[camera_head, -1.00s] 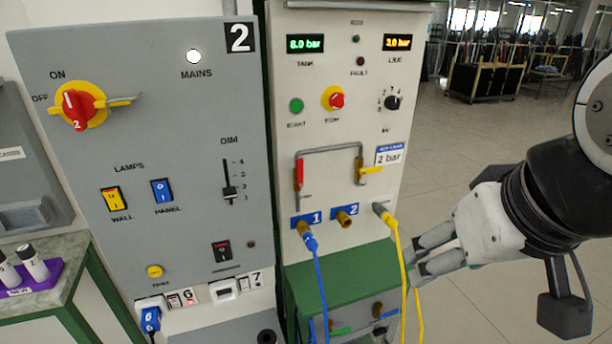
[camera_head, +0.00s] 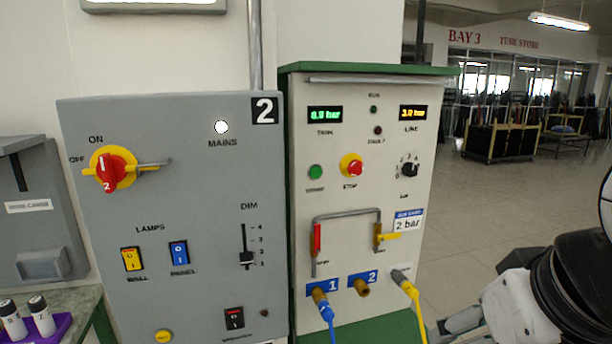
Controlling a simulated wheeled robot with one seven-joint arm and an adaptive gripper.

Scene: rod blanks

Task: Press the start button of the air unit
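The air unit (camera_head: 340,240) is a pale panel with a green top, right of the grey electrical panel. Its green start button (camera_head: 315,172) sits at the upper left, beside the red and yellow stop button (camera_head: 351,167). The tank display (camera_head: 324,115) reads 8.0 bar and the line display (camera_head: 419,113) looks like 3.0 bar. The run lamp (camera_head: 374,109) and fault lamp (camera_head: 378,130) look dark. My gripper (camera_head: 462,322) is at the lower right, apart from the unit and well below the button. Its fingers are partly cut off by the frame edge.
A blue hose (camera_head: 328,321) and a yellow hose (camera_head: 415,299) hang from the unit's lower ports. A bent pipe with a red lever (camera_head: 317,238) and a yellow lever (camera_head: 389,237) stands out from its front. The grey panel (camera_head: 200,200) is at left. Open floor lies at right.

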